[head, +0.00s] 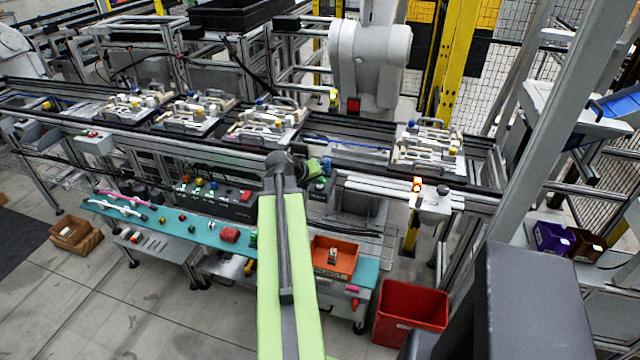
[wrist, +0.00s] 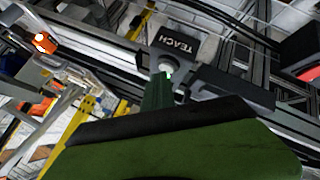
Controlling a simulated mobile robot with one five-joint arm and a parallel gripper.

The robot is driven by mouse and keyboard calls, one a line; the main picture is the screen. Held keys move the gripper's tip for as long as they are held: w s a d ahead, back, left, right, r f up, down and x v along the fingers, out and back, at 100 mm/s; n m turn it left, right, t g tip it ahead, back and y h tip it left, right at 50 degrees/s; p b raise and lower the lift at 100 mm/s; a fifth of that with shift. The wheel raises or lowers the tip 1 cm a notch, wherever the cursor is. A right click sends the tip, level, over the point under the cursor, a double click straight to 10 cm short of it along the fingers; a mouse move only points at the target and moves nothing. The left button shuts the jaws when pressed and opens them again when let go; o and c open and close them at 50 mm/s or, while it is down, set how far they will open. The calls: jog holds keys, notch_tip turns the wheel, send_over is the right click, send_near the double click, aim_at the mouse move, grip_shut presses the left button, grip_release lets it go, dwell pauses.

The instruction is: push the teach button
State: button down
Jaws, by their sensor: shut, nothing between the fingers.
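The teach button (wrist: 167,70) is a small pale round button with a green glint, seen in the wrist view. It sits by a dark block lettered TEACH (wrist: 177,42). My gripper (wrist: 159,84) is shut and empty, its dark green tip right at the button. I cannot tell whether the tip touches or presses it. In the head view my gripper (head: 316,168) is at the front edge of the conveyor, and the button cannot be made out there.
The conveyor carries several pallet fixtures, one (head: 428,147) to the right of my gripper. A teal bench (head: 155,227) with small parts and an orange bin (head: 334,257) lies below. A red crate (head: 411,312) stands on the floor.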

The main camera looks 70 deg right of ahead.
aim_at(318, 187)
jog(key=shift+r+p, duration=0.55)
jog(key=shift+r, duration=0.2)
jog(key=shift+r, duration=0.1)
notch_tip(318, 187, up, 5)
jog(key=p, duration=0.5)
dwell(0.3)
